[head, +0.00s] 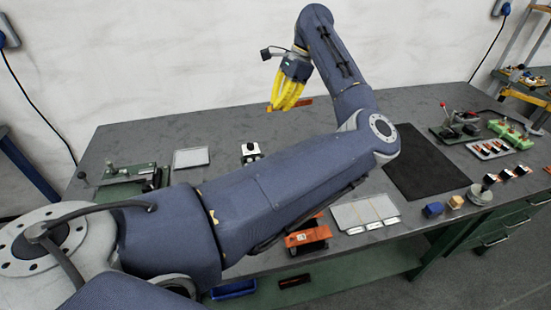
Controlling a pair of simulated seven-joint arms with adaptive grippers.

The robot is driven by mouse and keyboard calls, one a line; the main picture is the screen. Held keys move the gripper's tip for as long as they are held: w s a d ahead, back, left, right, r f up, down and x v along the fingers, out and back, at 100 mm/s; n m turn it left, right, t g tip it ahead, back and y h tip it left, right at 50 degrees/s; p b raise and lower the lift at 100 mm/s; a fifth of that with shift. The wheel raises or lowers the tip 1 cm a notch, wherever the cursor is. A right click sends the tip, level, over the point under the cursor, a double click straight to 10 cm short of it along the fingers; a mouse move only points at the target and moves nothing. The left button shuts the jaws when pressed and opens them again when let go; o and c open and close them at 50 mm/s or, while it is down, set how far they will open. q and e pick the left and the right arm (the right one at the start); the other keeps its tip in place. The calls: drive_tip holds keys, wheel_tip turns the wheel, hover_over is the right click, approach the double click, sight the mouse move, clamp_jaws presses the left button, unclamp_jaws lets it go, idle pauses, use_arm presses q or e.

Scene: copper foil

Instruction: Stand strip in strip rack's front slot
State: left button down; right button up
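My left gripper (281,105) is raised over the back of the bench, its yellow fingers pointing down. A copper-orange strip (304,102) shows at its fingertips and sticks out to the right. The fingers look closed on it, clear of the objects on the bench. I cannot make out the strip rack for certain. An orange and black piece (307,236) stands at the front of the bench, partly hidden behind my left forearm. A small white and black block (250,149) stands behind the arm. My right gripper is out of view.
A dark mat (425,170) lies bare right of my arm. A flat pale panel (364,211) lies at the front edge. A blue block (433,209), a green holder (510,132) and a lever device (455,128) stand to the right. A grey tray (191,157) lies left.

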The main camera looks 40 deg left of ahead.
use_arm(q)
drive_tip(key=shift+m, duration=0.5)
drive_tip(key=f, duration=0.7)
drive_tip(key=w+f, duration=0.1)
drive_tip(key=f, duration=1.3)
drive_tip(key=shift+w+d, duration=0.25)
drive_tip(key=shift+w, duration=0.1)
drive_tip(key=shift+f, duration=0.55)
drive_tip(key=c, duration=2.2)
unclamp_jaws()
drive_tip(key=c, duration=1.6)
unclamp_jaws()
drive_tip(key=v, duration=1.3)
drive_tip(key=shift+s+r, duration=0.15)
drive_tip(key=shift+s, duration=0.2)
drive_tip(key=shift+d, duration=0.1)
